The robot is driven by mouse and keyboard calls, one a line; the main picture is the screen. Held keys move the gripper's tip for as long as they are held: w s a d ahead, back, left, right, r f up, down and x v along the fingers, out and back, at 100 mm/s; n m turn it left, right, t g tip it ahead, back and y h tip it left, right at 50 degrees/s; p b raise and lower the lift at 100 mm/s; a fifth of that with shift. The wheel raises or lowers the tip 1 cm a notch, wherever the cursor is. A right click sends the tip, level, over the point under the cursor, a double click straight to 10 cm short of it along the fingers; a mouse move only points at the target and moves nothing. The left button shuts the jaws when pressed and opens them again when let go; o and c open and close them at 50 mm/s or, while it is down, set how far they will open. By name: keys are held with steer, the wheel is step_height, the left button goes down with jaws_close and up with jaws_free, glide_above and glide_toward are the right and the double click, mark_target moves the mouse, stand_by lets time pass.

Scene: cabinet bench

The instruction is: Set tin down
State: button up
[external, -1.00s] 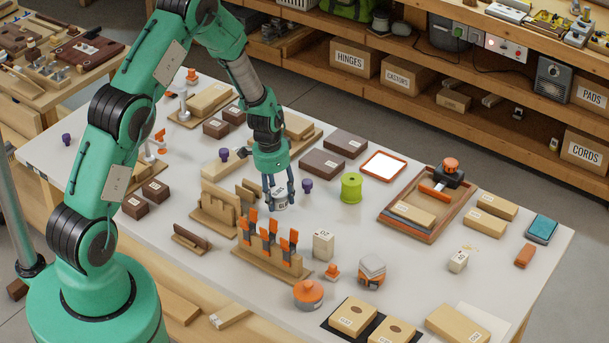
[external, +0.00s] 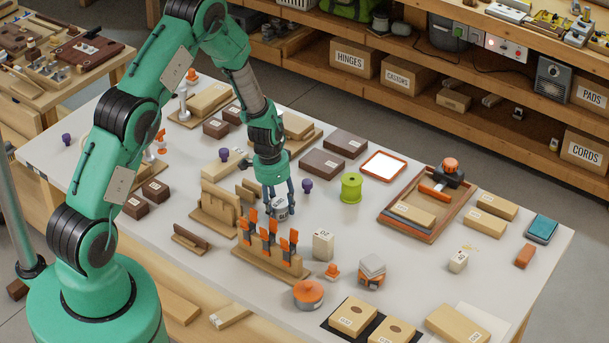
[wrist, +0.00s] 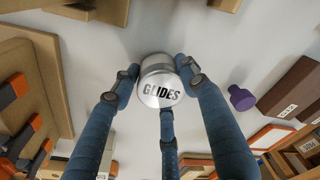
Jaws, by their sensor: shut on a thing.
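The tin (wrist: 160,82) is a small silvery round can marked GLIDES. In the wrist view it sits between the blue fingers of my gripper (wrist: 160,85), which are shut on it from both sides, with a third finger below it in the picture. In the external view the tin (external: 280,208) is low between the fingertips of my gripper (external: 280,205), behind the rack of orange-handled tools. It looks slightly tilted. I cannot tell whether its underside touches the bench top.
The rack with orange-handled tools (external: 270,262) stands in front of the tin. Upright wooden holders (external: 218,210) stand to its left. A purple knob (external: 307,186) and a green spool (external: 351,188) stand to its right.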

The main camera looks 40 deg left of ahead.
mark_target(274, 204)
steer(key=shift+f, duration=0.2)
steer(key=o, duration=1.2)
steer(key=shift+o, duration=0.2)
steer(key=shift+r, duration=0.25)
step_height(274, 204, up, 12)
steer(key=s+p, duration=0.1)
steer(key=shift+a, duration=0.35)
